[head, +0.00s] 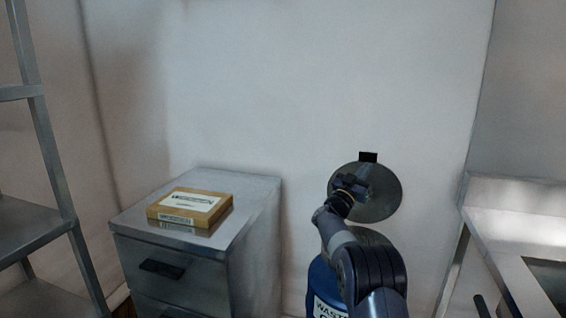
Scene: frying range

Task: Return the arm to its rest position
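My arm reaches forward from the bottom right of the head view. My gripper (349,186) is at its far end, in front of a round grey lid (383,199) with a black tab on top. I cannot tell whether it touches the lid or whether its fingers are open or shut. My arm hides much of the bin and part of the lid.
A grey metal drawer cabinet (255,205) stands left of the bin, with a labelled cardboard box (190,206) on top. A metal shelf rack (50,150) is at the far left. A steel counter (510,215) is at the right. The wall behind is bare.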

